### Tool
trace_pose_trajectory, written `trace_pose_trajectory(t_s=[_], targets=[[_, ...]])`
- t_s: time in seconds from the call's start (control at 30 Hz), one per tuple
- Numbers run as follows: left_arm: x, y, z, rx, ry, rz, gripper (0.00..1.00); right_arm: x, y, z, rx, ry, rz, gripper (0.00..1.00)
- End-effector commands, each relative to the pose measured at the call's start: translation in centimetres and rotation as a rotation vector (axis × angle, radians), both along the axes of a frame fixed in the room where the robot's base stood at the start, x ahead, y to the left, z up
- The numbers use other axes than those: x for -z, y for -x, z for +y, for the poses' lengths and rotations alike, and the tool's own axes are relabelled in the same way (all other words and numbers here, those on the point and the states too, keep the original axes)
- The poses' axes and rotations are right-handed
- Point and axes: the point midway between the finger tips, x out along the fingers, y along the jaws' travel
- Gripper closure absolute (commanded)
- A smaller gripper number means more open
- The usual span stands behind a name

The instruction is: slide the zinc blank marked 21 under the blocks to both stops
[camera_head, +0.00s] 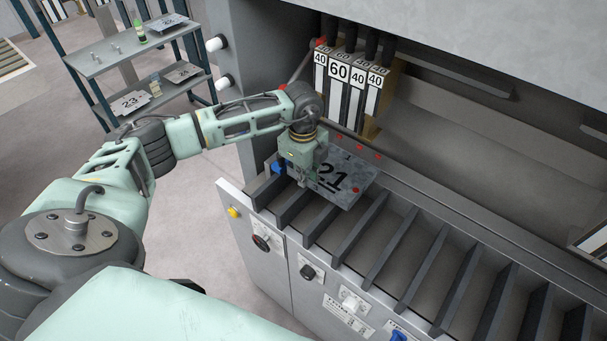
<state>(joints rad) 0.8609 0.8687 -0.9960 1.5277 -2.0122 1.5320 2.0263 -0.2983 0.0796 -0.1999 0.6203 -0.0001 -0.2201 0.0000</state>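The grey mottled zinc blank marked 21 (352,176) lies on the slatted table of the bender, its far edge close to the bed below the blocks. The blocks (340,85), labelled 40 and 60, hang above and behind it, at its upper left. My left gripper (308,182) is at the blank's left edge, pointing down and covering part of that side. Its fingertips are too small and overlapped to show whether they are closed on the sheet. A blue part (279,167) shows just left of the gripper. I cannot clearly make out the two stops. My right gripper is out of view.
Raised slats (405,245) with gaps run along the table to the right, free of sheets. Control knobs (262,242) line the machine's front. A shelf rack (125,48) at upper left holds other sheets, one marked 23 (131,103). Open floor lies between.

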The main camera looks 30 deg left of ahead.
Motion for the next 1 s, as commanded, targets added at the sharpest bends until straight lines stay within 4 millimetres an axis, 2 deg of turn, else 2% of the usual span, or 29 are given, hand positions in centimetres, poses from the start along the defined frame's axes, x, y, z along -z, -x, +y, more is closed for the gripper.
trace_pose_trajectory(t_s=[0.03,0.13,0.57,1.0], targets=[[0.5,-0.1,0.0,0.0,0.001,-0.003,1.0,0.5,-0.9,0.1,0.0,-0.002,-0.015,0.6],[0.8,-0.1,0.0,-0.001,0.001,-0.003,1.0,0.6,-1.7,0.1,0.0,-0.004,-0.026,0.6],[0.8,-0.1,0.0,0.0,0.001,-0.003,1.0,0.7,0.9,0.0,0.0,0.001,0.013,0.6],[1.5,-0.1,0.0,0.0,0.001,-0.003,1.0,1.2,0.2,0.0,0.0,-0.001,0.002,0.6]])
